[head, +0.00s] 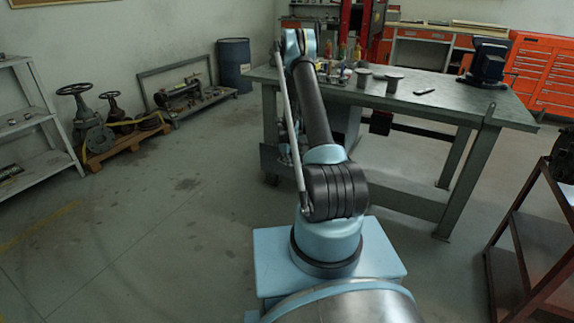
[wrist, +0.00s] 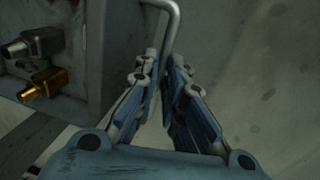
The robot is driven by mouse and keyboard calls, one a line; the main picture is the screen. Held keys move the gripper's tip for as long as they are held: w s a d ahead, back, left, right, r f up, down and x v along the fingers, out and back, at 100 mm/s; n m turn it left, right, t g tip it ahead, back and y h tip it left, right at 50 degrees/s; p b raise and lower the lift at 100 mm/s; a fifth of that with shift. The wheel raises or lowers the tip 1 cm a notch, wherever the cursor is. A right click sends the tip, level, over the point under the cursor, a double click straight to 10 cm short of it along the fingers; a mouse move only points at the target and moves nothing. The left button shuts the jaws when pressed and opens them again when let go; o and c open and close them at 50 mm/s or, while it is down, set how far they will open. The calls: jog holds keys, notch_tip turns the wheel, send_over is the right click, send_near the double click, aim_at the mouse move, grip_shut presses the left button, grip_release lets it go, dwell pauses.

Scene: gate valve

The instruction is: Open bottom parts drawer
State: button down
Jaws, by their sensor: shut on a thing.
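A bent grey rod handle (wrist: 174,22) comes down from the top of the wrist view. My gripper (wrist: 164,75) is shut on this handle, with one finger on each side of it. Which drawer the handle belongs to cannot be told, since its mount is cut off by the top edge. In the head view, my arm reaches to the near left end of the workbench (head: 430,98). My gripper and the drawer fronts cannot be made out clearly there.
A grey metal fitting (wrist: 35,44) and a brass fitting (wrist: 44,84) stick out from a grey body at left in the wrist view. The floor (head: 185,205) left of the bench is open. A brown cart (head: 530,235) stands at right. A blue drum (head: 234,65) stands behind.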

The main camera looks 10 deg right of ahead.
jog(key=w+d, duration=0.2)
jog(key=w, duration=0.1)
jog(key=shift+w+d, duration=0.25)
jog(key=shift+w, duration=0.05)
jog(key=c, duration=1.7)
grip_release()
jog(key=r, duration=0.4)
jog(key=s+a+r, duration=0.1)
jog(key=r, duration=0.6)
jog(key=shift+s+a+r, duration=0.15)
jog(key=shift+s+r, duration=0.2)
jog(key=shift+s, duration=0.05)
